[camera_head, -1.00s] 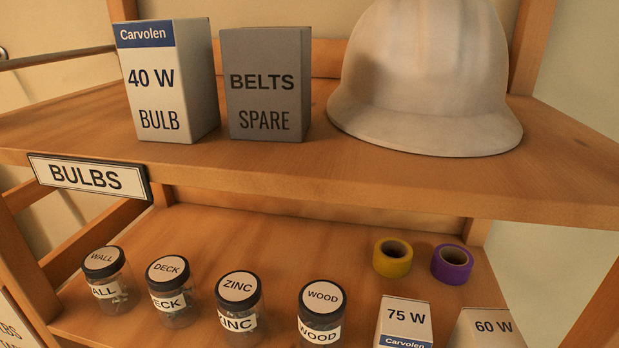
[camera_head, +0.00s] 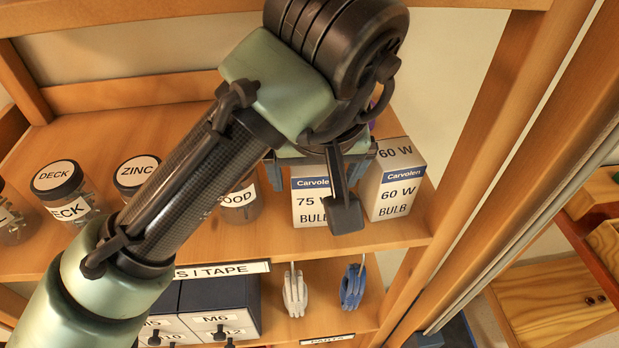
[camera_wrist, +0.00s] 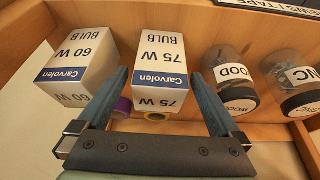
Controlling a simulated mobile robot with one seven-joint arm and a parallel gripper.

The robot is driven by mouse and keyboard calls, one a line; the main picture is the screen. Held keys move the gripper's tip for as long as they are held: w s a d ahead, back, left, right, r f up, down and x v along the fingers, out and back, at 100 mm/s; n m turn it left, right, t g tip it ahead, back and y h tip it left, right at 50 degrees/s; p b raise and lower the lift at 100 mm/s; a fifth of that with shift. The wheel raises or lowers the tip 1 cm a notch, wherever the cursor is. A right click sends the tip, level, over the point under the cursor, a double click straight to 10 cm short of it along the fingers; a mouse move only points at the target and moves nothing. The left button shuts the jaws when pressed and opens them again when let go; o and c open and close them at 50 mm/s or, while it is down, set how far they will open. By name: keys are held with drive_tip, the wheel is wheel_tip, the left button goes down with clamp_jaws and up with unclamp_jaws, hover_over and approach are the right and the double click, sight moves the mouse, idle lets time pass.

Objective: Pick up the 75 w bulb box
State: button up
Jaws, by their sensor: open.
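The 75 W bulb box (camera_head: 308,203), white with a blue Carvolen band, stands on the middle shelf, partly hidden behind my arm in the head view. In the wrist view the 75 W box (camera_wrist: 161,72) appears upside down, between the spread fingers of my gripper (camera_wrist: 160,88). The fingers are open, one on each side of the box, and I cannot tell whether either touches it. In the head view my gripper's fingers (camera_head: 322,172) show only in part below the wrist.
The 60 W bulb box (camera_head: 397,190) stands close on the right. The WOOD jar (camera_head: 241,204) stands on the left, with ZINC (camera_head: 136,172) and DECK (camera_head: 70,194) jars beyond. A purple tape roll (camera_wrist: 123,107) and yellow tape roll (camera_wrist: 156,116) lie behind. A shelf post (camera_head: 480,160) rises at right.

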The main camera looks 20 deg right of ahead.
drive_tip(key=b+x, duration=0.4)
drive_tip(key=x, duration=0.1)
drive_tip(key=shift+f, duration=0.1)
drive_tip(key=shift+c, duration=0.4)
drive_tip(key=c, duration=1.2)
drive_tip(key=shift+r, duration=0.2)
drive_tip(key=shift+c, duration=0.2)
